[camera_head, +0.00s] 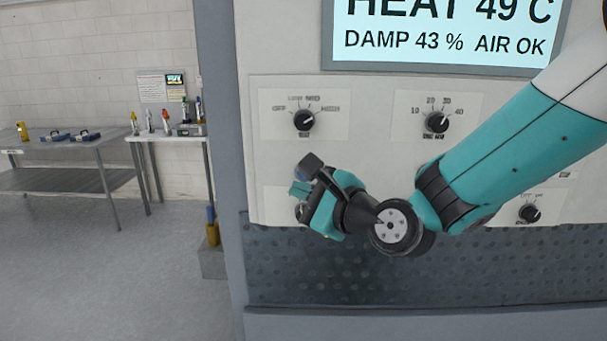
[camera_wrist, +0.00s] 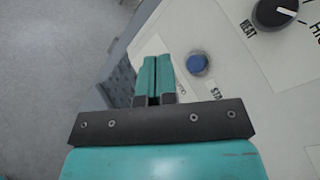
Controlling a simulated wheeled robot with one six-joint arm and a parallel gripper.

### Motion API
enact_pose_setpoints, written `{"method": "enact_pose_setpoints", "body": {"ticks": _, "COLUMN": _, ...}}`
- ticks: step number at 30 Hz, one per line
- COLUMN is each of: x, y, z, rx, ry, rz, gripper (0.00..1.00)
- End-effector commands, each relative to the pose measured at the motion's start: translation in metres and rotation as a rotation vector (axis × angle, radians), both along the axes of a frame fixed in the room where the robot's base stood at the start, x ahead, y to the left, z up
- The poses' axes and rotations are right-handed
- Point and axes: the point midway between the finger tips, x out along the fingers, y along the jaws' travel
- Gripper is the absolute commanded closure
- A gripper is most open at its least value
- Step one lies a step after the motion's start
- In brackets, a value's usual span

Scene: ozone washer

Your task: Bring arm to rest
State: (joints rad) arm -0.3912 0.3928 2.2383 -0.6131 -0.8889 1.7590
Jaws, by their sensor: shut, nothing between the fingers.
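My gripper (camera_head: 300,188) hangs in front of the washer's control panel (camera_head: 365,165), near its lower left, with the arm reaching in from the upper right. In the wrist view its two teal fingers (camera_wrist: 152,62) are together and hold nothing. A round blue button (camera_wrist: 197,63) on the panel shows just right of the fingertips; I cannot tell from this view how far apart they are. In the head view my gripper covers most of the lower-left label plate.
The display (camera_head: 445,30) reads heat 49 C, damp 43 %, air OK. Dials sit at upper left (camera_head: 304,120), upper middle (camera_head: 437,121) and lower right (camera_head: 530,213). A dark textured panel (camera_head: 430,275) lies below. Tables (camera_head: 75,145) stand far left, with open floor before them.

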Motion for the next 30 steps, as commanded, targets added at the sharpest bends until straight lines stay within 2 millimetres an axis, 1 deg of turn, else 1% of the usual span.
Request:
{"method": "enact_pose_setpoints", "body": {"ticks": 16, "x": 0.0, "y": 0.0, "z": 0.0, "rx": 0.0, "ry": 0.001, "rz": 0.001, "gripper": 1.0}}
{"method": "enact_pose_setpoints", "body": {"ticks": 18, "x": -0.002, "y": -0.001, "z": -0.002, "rx": -0.027, "ry": -0.007, "rz": 0.009, "gripper": 1.0}}
{"method": "enact_pose_setpoints", "body": {"ticks": 20, "x": -0.008, "y": -0.002, "z": -0.006, "rx": -0.091, "ry": -0.024, "rz": 0.032, "gripper": 1.0}}
{"method": "enact_pose_setpoints", "body": {"ticks": 23, "x": -0.028, "y": -0.008, "z": -0.019, "rx": -0.303, "ry": -0.088, "rz": 0.122, "gripper": 1.0}}
{"method": "enact_pose_setpoints", "body": {"ticks": 26, "x": -0.064, "y": -0.023, "z": -0.04, "rx": -0.61, "ry": -0.193, "rz": 0.288, "gripper": 1.0}}
{"method": "enact_pose_setpoints", "body": {"ticks": 27, "x": -0.081, "y": -0.032, "z": -0.05, "rx": -0.738, "ry": -0.24, "rz": 0.375, "gripper": 1.0}}
{"method": "enact_pose_setpoints", "body": {"ticks": 29, "x": -0.108, "y": -0.047, "z": -0.064, "rx": -0.918, "ry": -0.316, "rz": 0.518, "gripper": 1.0}}
{"method": "enact_pose_setpoints", "body": {"ticks": 30, "x": -0.127, "y": -0.058, "z": -0.074, "rx": -1.025, "ry": -0.366, "rz": 0.624, "gripper": 1.0}}
